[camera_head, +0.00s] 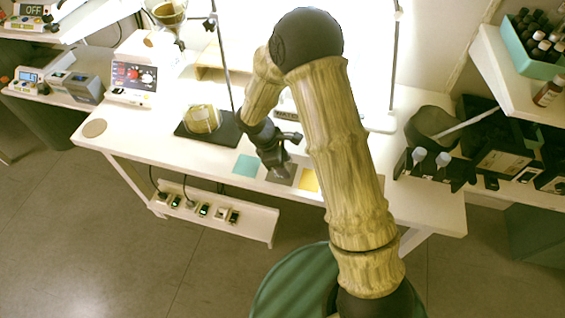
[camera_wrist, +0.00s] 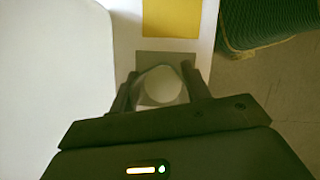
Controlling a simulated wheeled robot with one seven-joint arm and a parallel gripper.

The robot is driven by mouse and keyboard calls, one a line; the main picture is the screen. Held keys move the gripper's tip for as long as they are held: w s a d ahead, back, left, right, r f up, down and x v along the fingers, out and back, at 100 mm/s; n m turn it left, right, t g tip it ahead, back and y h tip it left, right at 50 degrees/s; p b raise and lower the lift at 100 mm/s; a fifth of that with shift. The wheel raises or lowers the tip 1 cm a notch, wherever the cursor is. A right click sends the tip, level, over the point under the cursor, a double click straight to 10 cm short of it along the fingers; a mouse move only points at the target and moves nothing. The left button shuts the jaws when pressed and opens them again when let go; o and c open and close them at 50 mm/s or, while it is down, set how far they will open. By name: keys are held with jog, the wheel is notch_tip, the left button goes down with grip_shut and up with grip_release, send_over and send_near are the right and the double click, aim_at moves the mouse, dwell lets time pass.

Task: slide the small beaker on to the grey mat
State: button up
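The small beaker (camera_wrist: 160,84) is clear and round, seen from above between the two fingers of my gripper (camera_wrist: 160,77) in the wrist view. The grey mat (camera_wrist: 184,59) shows under and around the beaker, which overlaps it in this view. The fingers stand apart, one on each side of the beaker. I cannot tell whether they touch it. In the head view my gripper (camera_head: 280,163) is low over the bench at the grey mat (camera_head: 285,177). The beaker is not clear there.
A yellow mat (camera_head: 309,180) lies right of the grey mat, and a teal mat (camera_head: 247,166) lies left. A dark plate (camera_head: 224,134) with a yellowish object (camera_head: 202,119) is farther left. The bench's front edge is close to the mats. A green ribbed thing (camera_wrist: 262,22) stands beyond the edge.

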jog(key=o, duration=0.4)
jog(key=shift+w, duration=0.1)
jog(key=shift+d, duration=0.1)
jog(key=shift+r, duration=0.1)
jog(key=v, duration=0.7)
jog(key=shift+p, duration=0.3)
jog(key=shift+r, duration=0.1)
